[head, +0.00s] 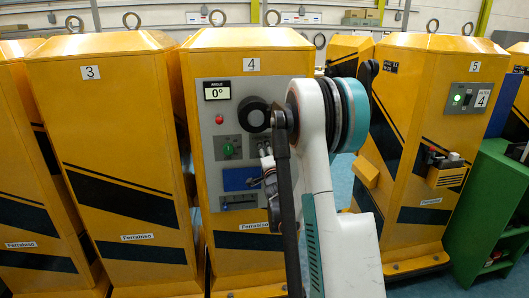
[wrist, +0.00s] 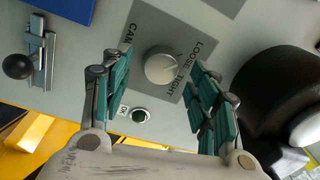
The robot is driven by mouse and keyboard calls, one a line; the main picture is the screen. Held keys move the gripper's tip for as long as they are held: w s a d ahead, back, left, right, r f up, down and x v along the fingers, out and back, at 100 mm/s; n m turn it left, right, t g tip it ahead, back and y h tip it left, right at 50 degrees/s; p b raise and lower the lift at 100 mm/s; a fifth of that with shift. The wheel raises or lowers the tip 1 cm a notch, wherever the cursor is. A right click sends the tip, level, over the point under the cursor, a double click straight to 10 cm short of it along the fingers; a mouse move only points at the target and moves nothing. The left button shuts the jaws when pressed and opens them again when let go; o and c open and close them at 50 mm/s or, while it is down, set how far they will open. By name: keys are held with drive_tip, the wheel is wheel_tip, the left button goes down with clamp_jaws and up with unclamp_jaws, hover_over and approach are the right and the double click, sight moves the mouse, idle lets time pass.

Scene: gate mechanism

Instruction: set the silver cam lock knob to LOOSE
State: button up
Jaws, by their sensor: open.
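The silver cam lock knob (wrist: 162,65) is a round knob on a dark grey plate (wrist: 145,25) in the wrist view. LOOSE and TIGHT are printed along the plate, to the right of the knob. A small mark shows on its face, too faint to tell which word it points at. My gripper (wrist: 160,62) is open, with its teal-padded fingers on either side of the knob in the picture. No contact shows, and the gap in depth is unclear. In the head view my gripper (head: 268,178) is before the panel of cabinet 4, and my arm hides the knob.
On the grey panel (head: 208,170), a large black round part (wrist: 275,95) stands out right of my gripper in the wrist view. A sliding latch with a black ball (wrist: 18,66) is at left. The display (head: 217,91) reads 0°.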

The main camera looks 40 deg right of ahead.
drive_tip(key=v, duration=1)
drive_tip(key=shift+a, duration=0.15)
idle(1.8)
